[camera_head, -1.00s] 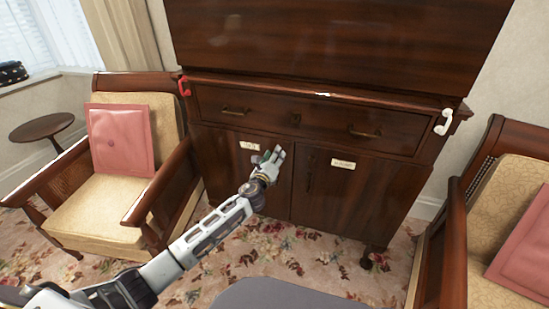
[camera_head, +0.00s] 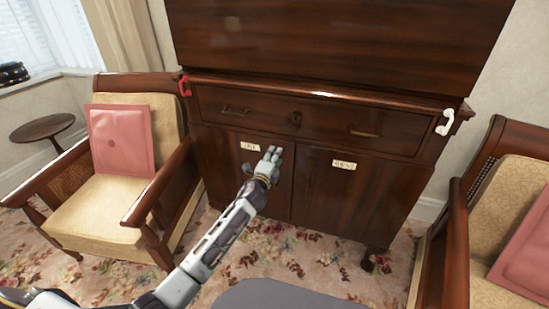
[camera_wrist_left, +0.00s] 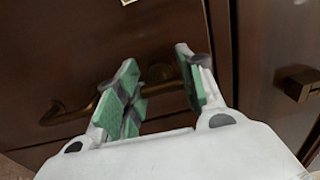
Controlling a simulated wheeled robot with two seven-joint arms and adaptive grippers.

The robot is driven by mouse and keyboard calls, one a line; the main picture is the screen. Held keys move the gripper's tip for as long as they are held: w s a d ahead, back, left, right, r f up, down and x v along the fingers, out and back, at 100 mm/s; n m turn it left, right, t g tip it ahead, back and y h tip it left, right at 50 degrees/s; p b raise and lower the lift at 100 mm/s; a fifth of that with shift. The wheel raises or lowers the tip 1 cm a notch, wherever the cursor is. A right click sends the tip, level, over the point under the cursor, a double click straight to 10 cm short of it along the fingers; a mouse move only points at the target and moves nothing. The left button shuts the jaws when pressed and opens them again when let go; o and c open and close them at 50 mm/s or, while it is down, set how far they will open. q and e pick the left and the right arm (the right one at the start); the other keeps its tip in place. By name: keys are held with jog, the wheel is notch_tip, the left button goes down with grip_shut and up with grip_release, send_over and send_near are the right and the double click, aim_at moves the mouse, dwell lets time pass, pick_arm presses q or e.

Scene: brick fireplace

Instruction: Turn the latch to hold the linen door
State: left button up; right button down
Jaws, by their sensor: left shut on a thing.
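The dark wooden cabinet has two lower doors. The left door (camera_head: 224,165) carries a small pale label (camera_head: 250,146), and the right door (camera_head: 350,205) carries another (camera_head: 344,165); I cannot read either surely, so I cannot tell which is the linen door. My left gripper (camera_head: 273,154) is at the inner edge of the left door. In the left wrist view its green-padded fingers (camera_wrist_left: 165,90) are around a curved brass handle or latch (camera_wrist_left: 68,114) and shut on it. Its far end is partly hidden between the fingers. My right gripper is out of view.
Above the doors is a drawer with brass pulls (camera_head: 365,133). A red hook (camera_head: 185,87) and a white hook (camera_head: 445,122) are at the cabinet's sides. Armchairs stand left (camera_head: 105,205) and right (camera_head: 455,235). Floral carpet (camera_head: 290,255) lies in front.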

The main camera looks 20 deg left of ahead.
pick_arm(q)
jog(key=shift+n, duration=0.3)
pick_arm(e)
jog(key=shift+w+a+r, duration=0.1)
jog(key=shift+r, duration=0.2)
pick_arm(q)
jog(key=shift+a, duration=0.1)
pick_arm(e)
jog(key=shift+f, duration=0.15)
pick_arm(q)
jog(key=o, duration=1)
jog(key=shift+o, duration=0.2)
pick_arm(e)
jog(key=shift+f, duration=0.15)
pick_arm(q)
jog(key=shift+s, duration=0.1)
jog(key=s, duration=1.1)
jog(key=shift+s+a, duration=0.15)
jog(key=shift+s, duration=0.25)
